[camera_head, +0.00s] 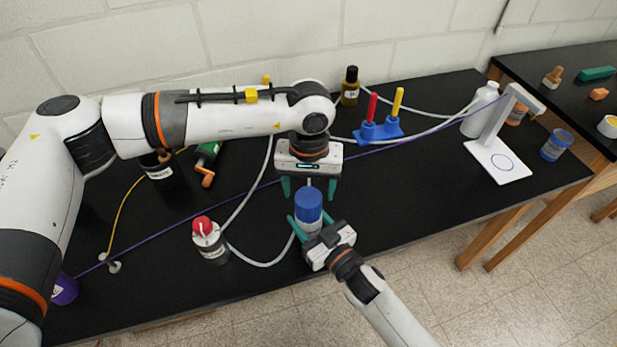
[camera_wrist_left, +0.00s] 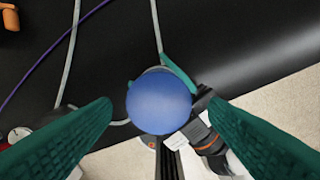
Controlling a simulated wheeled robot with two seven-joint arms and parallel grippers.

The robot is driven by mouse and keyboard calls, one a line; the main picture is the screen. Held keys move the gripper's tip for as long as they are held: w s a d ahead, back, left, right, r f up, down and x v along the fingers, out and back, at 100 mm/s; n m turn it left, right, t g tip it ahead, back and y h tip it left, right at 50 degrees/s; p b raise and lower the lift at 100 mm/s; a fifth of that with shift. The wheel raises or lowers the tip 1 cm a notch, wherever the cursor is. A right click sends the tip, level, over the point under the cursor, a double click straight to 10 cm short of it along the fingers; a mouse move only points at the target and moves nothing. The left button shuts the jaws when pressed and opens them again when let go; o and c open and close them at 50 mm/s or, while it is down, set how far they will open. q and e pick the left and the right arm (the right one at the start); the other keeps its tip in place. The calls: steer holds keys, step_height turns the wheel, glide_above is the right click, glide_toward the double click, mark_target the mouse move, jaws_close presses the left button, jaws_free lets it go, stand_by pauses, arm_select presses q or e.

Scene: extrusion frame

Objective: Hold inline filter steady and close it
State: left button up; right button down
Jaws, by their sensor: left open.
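The inline filter (camera_head: 308,203) stands near the table's front edge, with a blue cap on a pale body. In the left wrist view its round blue cap (camera_wrist_left: 158,102) faces me and hides most of the body. My left gripper (camera_head: 309,190) points down just above the cap, open, with its green fingers spread on either side and apart from it. My right gripper (camera_head: 310,221) comes in from the lower right, its fingers around the pale body below the cap. Their contact is partly hidden.
A red-topped bottle (camera_head: 209,240) stands left of the filter, with grey tubing (camera_head: 262,262) running near both. A blue stand (camera_head: 379,130) with red and yellow handles is behind to the right. A purple cable crosses the table. The black tabletop right of the filter is clear.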

mark_target(308, 197)
arm_select(q)
steer(key=n, duration=0.4)
steer(key=shift+r, duration=0.15)
steer(key=n, duration=0.4)
steer(key=shift+r, duration=0.15)
steer(key=n, duration=0.5)
steer(key=shift+r+n, duration=0.25)
steer(key=shift+n, duration=0.15)
steer(key=n, duration=0.5)
steer(key=shift+r+n, duration=0.2)
steer(key=shift+n, duration=0.2)
steer(key=n, duration=0.3)
steer(key=shift+r+n, duration=0.15)
steer(key=shift+n, duration=0.15)
steer(key=n, duration=0.4)
steer(key=shift+r, duration=0.15)
steer(key=shift+f, duration=4)
steer(key=shift+c, duration=0.6)
